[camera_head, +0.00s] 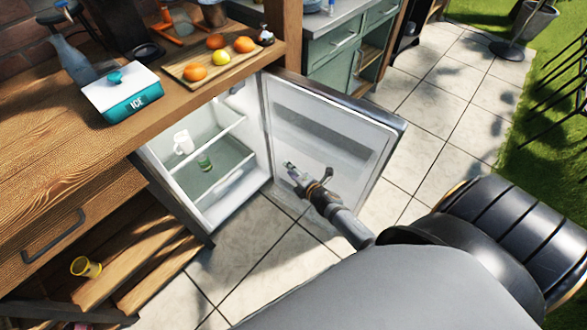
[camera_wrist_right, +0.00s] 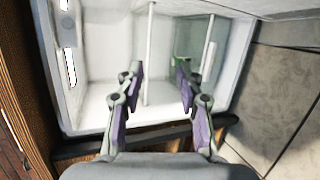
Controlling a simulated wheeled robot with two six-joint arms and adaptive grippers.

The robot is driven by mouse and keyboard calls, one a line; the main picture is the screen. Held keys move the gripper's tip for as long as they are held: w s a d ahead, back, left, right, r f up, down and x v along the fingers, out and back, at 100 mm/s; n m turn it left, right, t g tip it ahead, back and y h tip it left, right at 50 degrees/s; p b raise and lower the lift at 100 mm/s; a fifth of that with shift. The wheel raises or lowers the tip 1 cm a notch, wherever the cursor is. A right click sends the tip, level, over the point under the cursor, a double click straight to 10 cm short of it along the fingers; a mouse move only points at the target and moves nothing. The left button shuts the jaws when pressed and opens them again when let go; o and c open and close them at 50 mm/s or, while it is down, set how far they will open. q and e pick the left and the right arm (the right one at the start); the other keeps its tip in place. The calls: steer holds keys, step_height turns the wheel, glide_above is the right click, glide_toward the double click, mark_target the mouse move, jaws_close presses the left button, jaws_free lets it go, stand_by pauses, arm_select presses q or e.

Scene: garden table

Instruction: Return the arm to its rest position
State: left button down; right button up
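My right arm (camera_head: 347,224) reaches from the lower right toward the open fridge. Its gripper (camera_head: 306,175) is in front of the inner side of the open fridge door (camera_head: 325,130). In the right wrist view the gripper (camera_wrist_right: 158,85) has its two fingers spread wide with nothing between them, facing the white fridge interior (camera_wrist_right: 105,100). My left gripper is in neither view.
The wooden counter (camera_head: 60,150) holds an ice box (camera_head: 122,92) and a fruit board (camera_head: 213,72). A yellow cup (camera_head: 86,267) lies on the lower shelf. Floor tiles (camera_head: 240,245) are clear.

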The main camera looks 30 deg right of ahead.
stand_by(0.5)
steer(key=s+d+f+m+g+h+p, duration=0.3)
steer(key=s+f+m+g, duration=0.4)
steer(key=s+f+m, duration=0.7)
steer(key=s+a+f+m+g+p, duration=0.1)
steer(key=s+f+m+g+p, duration=0.1)
steer(key=s, duration=1.2)
steer(key=s+a+f+m+g+y+p, duration=0.1)
steer(key=s+f+m+g, duration=0.3)
steer(key=s, duration=1)
step_height(320, 180, down, 3)
steer(key=shift+f+p, duration=0.15)
steer(key=shift+p, duration=0.3)
steer(key=shift+s, duration=0.1)
